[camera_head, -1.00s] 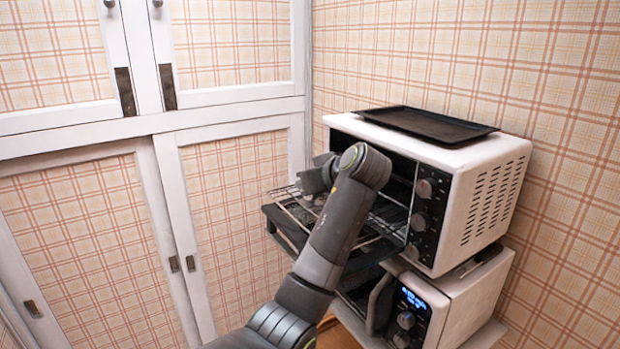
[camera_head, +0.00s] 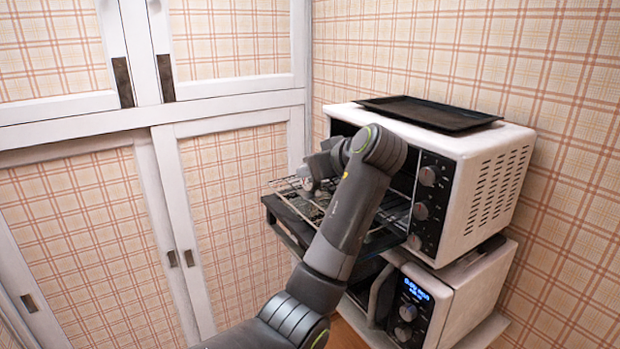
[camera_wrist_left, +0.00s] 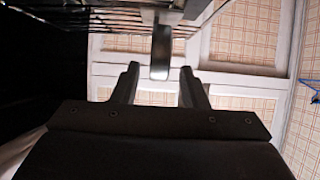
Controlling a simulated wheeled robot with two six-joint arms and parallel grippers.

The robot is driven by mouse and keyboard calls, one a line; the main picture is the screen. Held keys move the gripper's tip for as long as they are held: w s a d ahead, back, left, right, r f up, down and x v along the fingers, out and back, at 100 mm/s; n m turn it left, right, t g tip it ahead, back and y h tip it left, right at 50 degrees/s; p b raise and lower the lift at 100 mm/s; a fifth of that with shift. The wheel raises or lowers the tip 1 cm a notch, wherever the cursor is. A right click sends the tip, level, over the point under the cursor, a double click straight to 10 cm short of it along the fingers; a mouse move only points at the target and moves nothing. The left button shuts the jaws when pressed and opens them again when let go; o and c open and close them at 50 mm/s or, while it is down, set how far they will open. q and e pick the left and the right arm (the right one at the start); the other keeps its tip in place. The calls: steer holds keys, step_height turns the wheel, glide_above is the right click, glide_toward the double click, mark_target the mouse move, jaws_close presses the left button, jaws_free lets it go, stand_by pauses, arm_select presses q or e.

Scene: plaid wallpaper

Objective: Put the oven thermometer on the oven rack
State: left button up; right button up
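The oven rack (camera_head: 284,190) is pulled partly out of the upper white toaster oven (camera_head: 478,150), above its open door. It also shows along the top of the left wrist view (camera_wrist_left: 75,18). My left gripper (camera_head: 308,182) is over the outer part of the rack. In the left wrist view its two fingers (camera_wrist_left: 161,80) are apart, with nothing clamped between them. A small grey, upright object (camera_wrist_left: 161,52), probably the oven thermometer, shows just beyond the fingertips by the rack's edge. I cannot tell whether it rests on the rack. My right gripper is not in view.
A dark baking tray (camera_head: 428,111) lies on top of the oven. A second white appliance (camera_head: 470,290) with a lit blue display stands below. White cabinets with plaid panels (camera_head: 235,175) stand at the left and back. The space left of the rack is free.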

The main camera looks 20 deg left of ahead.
arm_select(q)
steer(key=b+v, duration=0.2)
steer(key=v, duration=0.7)
steer(key=shift+f, duration=0.1)
